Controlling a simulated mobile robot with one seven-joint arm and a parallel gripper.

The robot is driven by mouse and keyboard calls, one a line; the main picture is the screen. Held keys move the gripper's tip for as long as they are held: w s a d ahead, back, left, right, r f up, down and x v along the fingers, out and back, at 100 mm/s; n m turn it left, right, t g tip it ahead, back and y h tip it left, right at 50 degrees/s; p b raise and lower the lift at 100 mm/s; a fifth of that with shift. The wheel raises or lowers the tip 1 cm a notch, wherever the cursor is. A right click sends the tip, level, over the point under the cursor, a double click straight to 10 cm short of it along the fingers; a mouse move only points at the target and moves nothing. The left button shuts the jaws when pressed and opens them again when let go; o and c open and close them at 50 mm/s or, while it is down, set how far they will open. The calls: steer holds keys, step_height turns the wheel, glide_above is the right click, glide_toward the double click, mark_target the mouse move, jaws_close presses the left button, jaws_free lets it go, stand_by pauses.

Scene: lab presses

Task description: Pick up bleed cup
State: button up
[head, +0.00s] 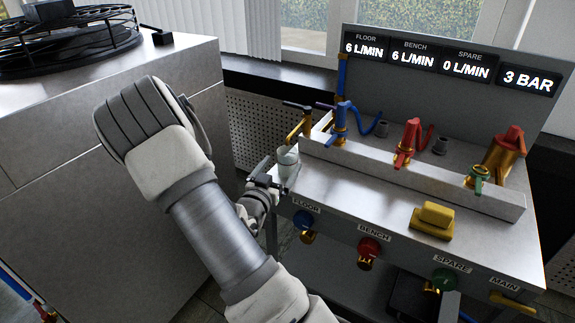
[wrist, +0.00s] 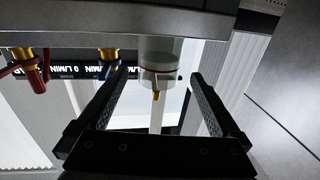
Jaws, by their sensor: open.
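The bleed cup (head: 288,163) is a small pale, translucent cup at the left end of the metal bench, below the brass bleed valve (head: 298,125). My gripper (head: 268,176) is just left of the cup, partly hidden behind my own arm. In the wrist view, which looks inverted, the cup (wrist: 160,52) shows between and beyond the two open fingers. A small brass tip (wrist: 156,95) shows at the cup's mouth. I cannot tell whether either finger touches the cup.
The bench (head: 370,185) carries blue, red and green valves and a yellow block (head: 433,220). Labelled knobs line its front. A display panel (head: 450,65) stands behind. A grey cabinet (head: 60,180) with a round black frame on top stands left, with a narrow gap to the bench.

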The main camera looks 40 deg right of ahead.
mark_target(291, 149)
steer(key=shift+x, duration=1.1)
steer(key=x, duration=0.2)
steer(key=b+x, duration=0.1)
steer(key=x, duration=0.2)
steer(key=shift+w+d+r+b, duration=0.15)
steer(key=shift+d+r+b, duration=0.15)
steer(key=shift+r+b, duration=0.1)
steer(key=c, duration=1.5)
steer(key=shift+o, duration=0.2)
